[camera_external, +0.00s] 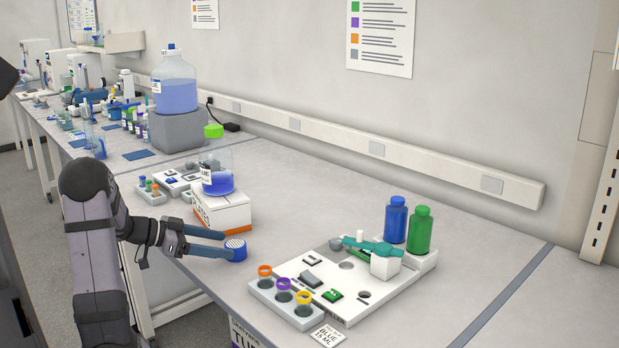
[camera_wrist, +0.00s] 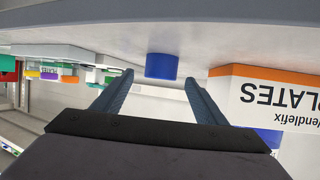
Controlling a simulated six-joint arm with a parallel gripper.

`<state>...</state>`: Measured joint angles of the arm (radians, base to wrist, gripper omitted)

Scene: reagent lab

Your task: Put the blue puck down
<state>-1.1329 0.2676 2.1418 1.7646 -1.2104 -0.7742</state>
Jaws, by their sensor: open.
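The blue puck (camera_external: 236,252), with a pale patterned top, sits upright on the bench near its front edge, in front of the white and orange box. The wrist view is upside down and shows the puck (camera_wrist: 162,66) against the bench surface, just past the fingertips and between their lines. My gripper (camera_external: 226,244) is open, its two blue-grey fingers reaching in low from the left. In the wrist view my gripper (camera_wrist: 159,78) shows a gap between each fingertip and the puck. Whether a finger touches it in the external view I cannot tell.
A white board (camera_external: 352,313) with a teal tool and small blocks lies to the right, with a rack of coloured-ring vials (camera_external: 284,300) in front. Bare bench lies between.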

